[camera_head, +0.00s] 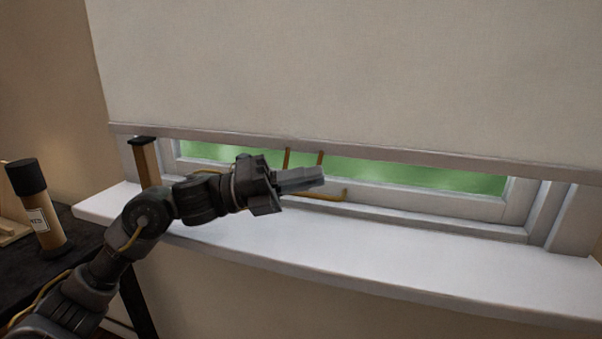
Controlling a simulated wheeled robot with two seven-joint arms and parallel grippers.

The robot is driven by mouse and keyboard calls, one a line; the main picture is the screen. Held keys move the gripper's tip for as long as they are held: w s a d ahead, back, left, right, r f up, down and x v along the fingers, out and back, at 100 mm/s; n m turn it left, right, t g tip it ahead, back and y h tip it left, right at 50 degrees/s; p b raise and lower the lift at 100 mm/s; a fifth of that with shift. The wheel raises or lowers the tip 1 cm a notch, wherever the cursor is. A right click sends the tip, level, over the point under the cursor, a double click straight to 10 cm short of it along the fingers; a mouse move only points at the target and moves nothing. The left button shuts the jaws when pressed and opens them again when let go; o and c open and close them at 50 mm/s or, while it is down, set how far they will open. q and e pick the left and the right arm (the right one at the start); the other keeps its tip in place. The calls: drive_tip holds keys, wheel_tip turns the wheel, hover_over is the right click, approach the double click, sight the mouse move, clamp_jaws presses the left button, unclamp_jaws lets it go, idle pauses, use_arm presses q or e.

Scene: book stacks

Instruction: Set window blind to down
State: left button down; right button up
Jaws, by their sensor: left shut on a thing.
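A cream window blind (350,70) fills the top of the head view. Its bottom bar (420,154) hangs across the window, and a strip of green glass (420,178) shows below it. My left gripper (312,180) is shut on the pull loop, just below the bar and in front of the window. My right gripper is not in view.
A white sill (400,255) runs below the window. On the left, a black-capped bottle (43,215) stands on a dark table (75,252). A brown post (146,163) stands at the window's left side.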

use_arm(q)
drive_tip(key=shift+w+d+f, duration=0.1)
drive_tip(key=shift+w+f, duration=0.1)
drive_tip(key=shift+f, duration=0.1)
drive_tip(key=c, duration=1.8)
unclamp_jaws()
drive_tip(key=shift+d, duration=0.1)
drive_tip(key=shift+o, duration=1.3)
drive_tip(key=shift+w+d+f, duration=0.1)
drive_tip(key=shift+w+d, duration=0.2)
drive_tip(key=shift+w, duration=0.05)
drive_tip(key=v, duration=1.1)
drive_tip(key=shift+s+a, duration=0.2)
